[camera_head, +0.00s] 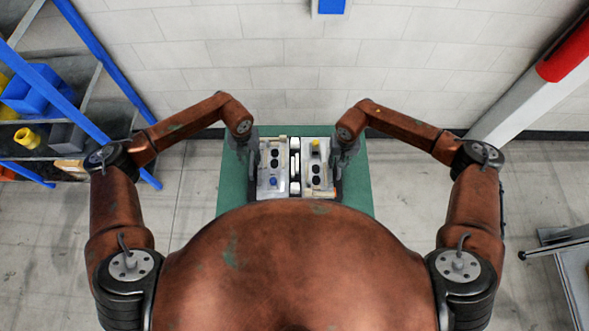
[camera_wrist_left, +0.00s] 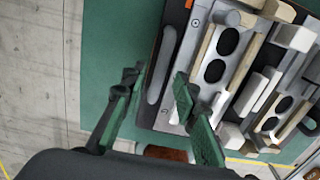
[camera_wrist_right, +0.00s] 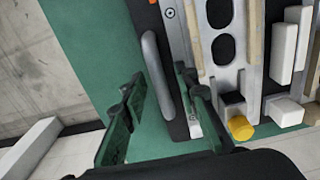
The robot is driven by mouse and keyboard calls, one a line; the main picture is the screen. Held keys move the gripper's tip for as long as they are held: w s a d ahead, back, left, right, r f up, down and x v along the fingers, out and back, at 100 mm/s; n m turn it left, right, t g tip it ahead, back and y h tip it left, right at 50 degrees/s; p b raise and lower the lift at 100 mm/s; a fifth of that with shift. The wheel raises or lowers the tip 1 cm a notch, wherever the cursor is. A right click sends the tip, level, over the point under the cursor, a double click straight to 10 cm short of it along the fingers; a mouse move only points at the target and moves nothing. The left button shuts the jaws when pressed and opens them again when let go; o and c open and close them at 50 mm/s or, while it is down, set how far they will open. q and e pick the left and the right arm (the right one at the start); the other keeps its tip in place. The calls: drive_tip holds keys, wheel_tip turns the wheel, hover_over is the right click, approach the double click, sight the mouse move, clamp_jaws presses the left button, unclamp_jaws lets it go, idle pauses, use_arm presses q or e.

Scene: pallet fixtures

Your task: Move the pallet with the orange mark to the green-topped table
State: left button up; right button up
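The pallet (camera_head: 265,190) is a dark board carrying light fixture plates with black ovals and pale blocks. It is over the green-topped table (camera_head: 357,200); I cannot tell for sure whether it touches the top. Small orange marks show on its dark edge in the left wrist view (camera_wrist_left: 188,4) and the right wrist view (camera_wrist_right: 152,1). My left gripper (camera_wrist_left: 158,80) is open, with its fingers on either side of the grey left handle (camera_wrist_left: 163,62). My right gripper (camera_wrist_right: 158,78) is open, with its fingers on either side of the grey right handle (camera_wrist_right: 156,70).
A blue shelf rack with a blue bin (camera_head: 38,90) and a yellow piece (camera_head: 27,138) stands at the left. A red-and-white post (camera_head: 520,105) is at the right. A grey cart (camera_head: 575,265) is at lower right. A pale wall is behind the table.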

drive_tip(key=shift+w, duration=0.15)
drive_tip(key=shift+w+r, duration=0.1)
drive_tip(key=shift+r, duration=0.25)
use_arm(q)
wheel_tip(320, 180, up, 7)
drive_tip(key=shift+w+r, duration=0.15)
drive_tip(key=shift+w, duration=0.2)
use_arm(e)
wheel_tip(320, 180, up, 11)
